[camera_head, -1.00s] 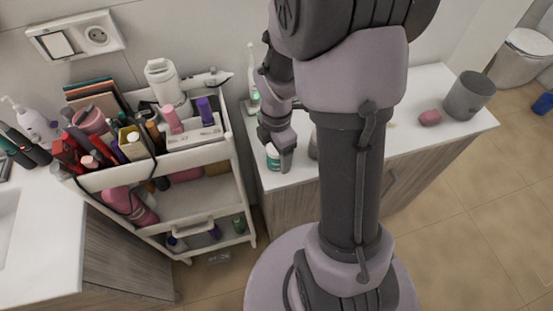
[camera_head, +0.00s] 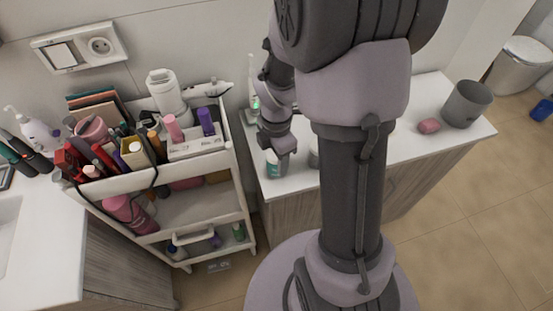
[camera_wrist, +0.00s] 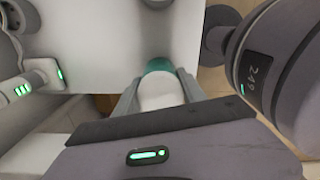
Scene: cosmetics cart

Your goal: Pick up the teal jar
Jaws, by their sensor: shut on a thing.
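The teal jar (camera_head: 272,167) with a white lid stands upright at the left front corner of the white counter (camera_head: 408,140). In the wrist view the jar (camera_wrist: 160,88) sits between the two fingers, its white lid toward the camera. My gripper (camera_head: 277,160) is shut on the jar; it also shows in the wrist view (camera_wrist: 159,92). Its fingers are on both sides of the jar. My arm hides part of the counter. I cannot tell whether the jar still touches the counter.
The cosmetics cart (camera_head: 193,213), crowded with bottles and tubes, stands just left of the counter. An electric toothbrush (camera_head: 253,85) is behind the gripper.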

